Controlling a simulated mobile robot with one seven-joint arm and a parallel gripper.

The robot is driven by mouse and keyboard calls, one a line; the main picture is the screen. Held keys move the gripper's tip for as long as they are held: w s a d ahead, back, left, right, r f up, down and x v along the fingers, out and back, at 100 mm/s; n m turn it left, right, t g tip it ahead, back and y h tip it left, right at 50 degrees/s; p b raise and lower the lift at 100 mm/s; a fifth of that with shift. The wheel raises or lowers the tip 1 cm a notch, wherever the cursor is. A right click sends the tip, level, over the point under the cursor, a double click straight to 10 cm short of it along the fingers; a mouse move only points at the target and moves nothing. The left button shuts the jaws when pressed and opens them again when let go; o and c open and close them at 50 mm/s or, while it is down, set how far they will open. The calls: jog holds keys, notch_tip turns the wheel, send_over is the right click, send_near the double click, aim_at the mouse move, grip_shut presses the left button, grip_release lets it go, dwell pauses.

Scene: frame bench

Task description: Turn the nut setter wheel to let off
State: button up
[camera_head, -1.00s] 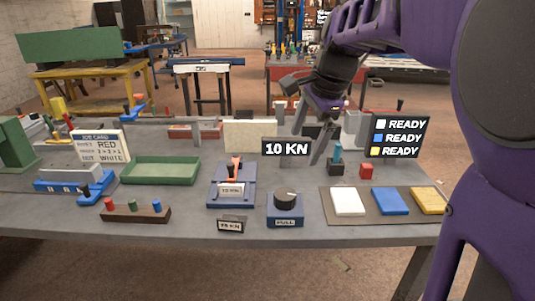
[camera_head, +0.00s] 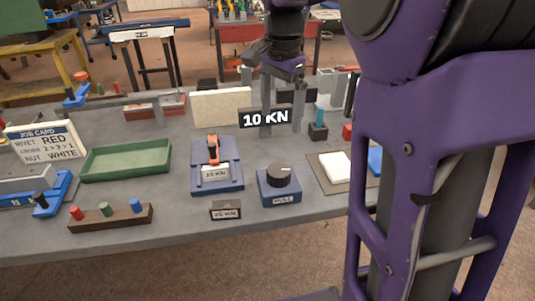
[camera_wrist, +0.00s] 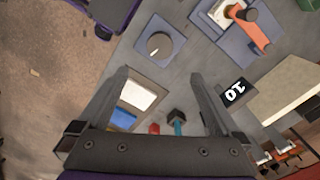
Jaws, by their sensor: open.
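The black wheel (camera_head: 279,175) with a pale pointer line sits on a small blue box (camera_head: 281,195) with a label that seems to read PULL, at the front of the bench. In the wrist view the wheel (camera_wrist: 159,45) lies just beyond my fingertips, roughly centred between them. My gripper (camera_head: 282,125) is open and empty, pointing down above the bench behind the wheel and apart from it. In the wrist view my gripper (camera_wrist: 159,76) shows its two fingers spread wide. Nothing hides the wheel.
A dark 10 KN sign (camera_head: 265,117) stands by my fingers. A blue device with an orange lever (camera_head: 213,150) is left of the wheel, a small 25 KN plate (camera_head: 226,210) in front. A mat with a white pad (camera_head: 335,166) lies right. A green tray (camera_head: 126,160) is further left.

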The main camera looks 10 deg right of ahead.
aim_at(279, 169)
notch_tip(279, 169, down, 16)
jog(key=b, duration=0.3)
jog(key=shift+f, duration=0.15)
jog(key=c, duration=1.3)
